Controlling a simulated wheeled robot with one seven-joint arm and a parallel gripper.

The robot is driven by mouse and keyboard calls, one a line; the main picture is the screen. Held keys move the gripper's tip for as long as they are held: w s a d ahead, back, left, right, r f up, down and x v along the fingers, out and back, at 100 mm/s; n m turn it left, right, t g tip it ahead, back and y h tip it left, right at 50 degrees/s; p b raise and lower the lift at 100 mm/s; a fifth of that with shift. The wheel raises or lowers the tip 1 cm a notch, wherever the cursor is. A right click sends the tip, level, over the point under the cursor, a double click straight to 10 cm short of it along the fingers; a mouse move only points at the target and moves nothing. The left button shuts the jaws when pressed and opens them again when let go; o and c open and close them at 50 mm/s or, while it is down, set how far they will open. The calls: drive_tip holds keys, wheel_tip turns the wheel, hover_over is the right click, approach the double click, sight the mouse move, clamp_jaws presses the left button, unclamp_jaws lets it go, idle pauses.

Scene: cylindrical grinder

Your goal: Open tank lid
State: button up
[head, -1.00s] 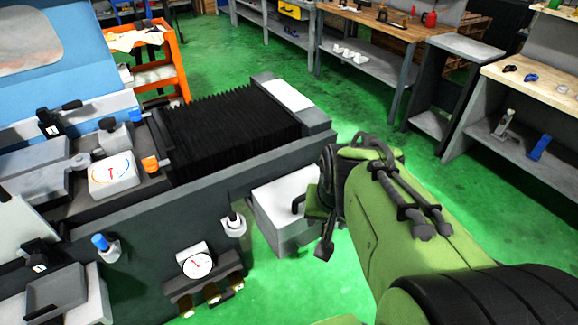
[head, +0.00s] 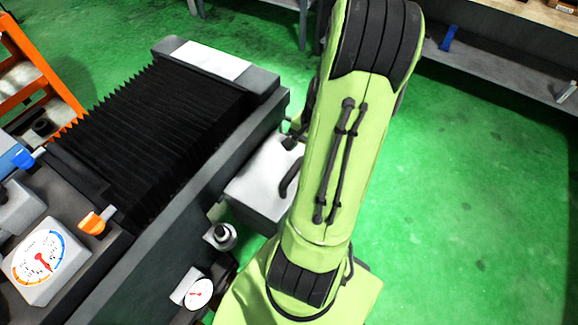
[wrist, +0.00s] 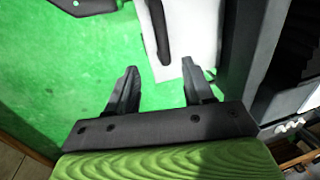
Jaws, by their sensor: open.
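The tank is a pale box standing on the floor against the grinder's side. Its light lid (head: 262,178) is closed and carries a dark bar handle (head: 290,179). In the head view my arm covers the tank's right part. In the wrist view the lid (wrist: 195,30) and the handle (wrist: 160,35) are at the top, beyond my fingertips. My gripper (wrist: 158,78) is open and empty, with its two fingers apart and the handle ahead of the gap between them. The fingers look clear of the handle. The head view hides my gripper behind the arm.
The grinder (head: 190,240) with black bellows (head: 160,130) stands directly left of the tank. A round gauge (head: 199,293) and a knob (head: 222,236) stick out from its side. Green floor (head: 470,190) is open at right. A workbench (head: 490,70) stands at the back right.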

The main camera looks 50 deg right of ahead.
sight(293, 171)
drive_tip(key=w+f+b, duration=0.1)
drive_tip(key=f, duration=0.3)
drive_tip(key=w+f+b, duration=0.1)
drive_tip(key=f, duration=0.4)
drive_tip(key=w+f+b, duration=0.1)
drive_tip(key=f, duration=0.3)
drive_tip(key=shift+a+f, duration=0.1)
drive_tip(key=shift+f, duration=0.05)
drive_tip(key=shift+c, duration=0.5)
clamp_jaws()
